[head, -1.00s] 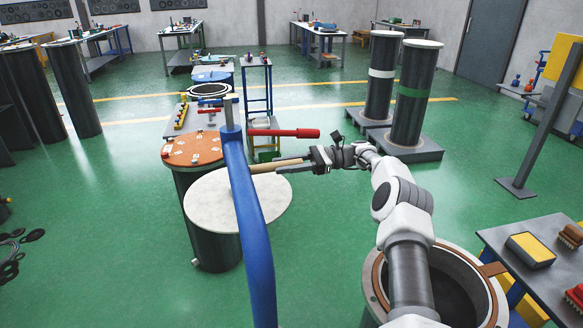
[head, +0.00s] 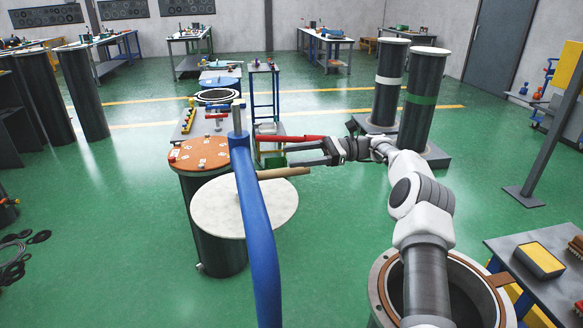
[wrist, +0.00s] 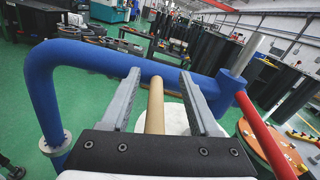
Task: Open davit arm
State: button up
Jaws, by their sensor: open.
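The davit arm (head: 259,222) is a thick blue bent pipe. It runs from an upright post at its far end toward the front of the head view. In the wrist view the blue pipe (wrist: 130,58) crosses ahead of my gripper. A tan bar handle (head: 285,173) sticks out to the right below it. A round white lid (head: 265,205) lies beneath the arm. My gripper (head: 294,155) is open, just above the tan handle and near the red handle. In the wrist view the tan handle (wrist: 155,105) shows between the two grey fingers (wrist: 160,85); contact cannot be told.
A red handle (head: 306,139) sticks out right from the davit post. An orange-topped cylinder (head: 201,153) stands at left. An open flanged cylinder (head: 377,285) is at the front right, beside a workbench (head: 535,250). Two tall dark cylinders (head: 421,100) stand behind. Green floor between is clear.

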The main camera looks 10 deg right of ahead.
jog(key=s+d+r, duration=0.5)
jog(key=d+r, duration=0.1)
jog(key=d, duration=0.3)
jog(key=s+a+r+n+h, duration=0.1)
jog(key=s+a+n+h, duration=0.2)
jog(key=s+a+h, duration=0.4)
jog(key=s+a+r+n+h, duration=0.2)
jog(key=s+a+h, duration=0.15)
jog(key=a, duration=0.55)
jog(key=s+d+f+n+t+h, duration=0.2)
jog(key=s+n, duration=0.1)
jog(key=s, duration=0.5)
jog(key=s+d+f+n+t+h, duration=0.1)
jog(key=s+d+n+t+h, duration=0.1)
jog(key=s, duration=0.6)
jog(key=s+d+f+n+t+h, duration=0.2)
jog(key=s+d+n+t+h, duration=0.1)
jog(key=s, duration=0.5)
jog(key=shift+s+f+n, duration=0.2)
jog(key=shift+f+n, duration=0.1)
jog(key=shift+n, duration=0.6)
jog(key=shift+h, duration=0.25)
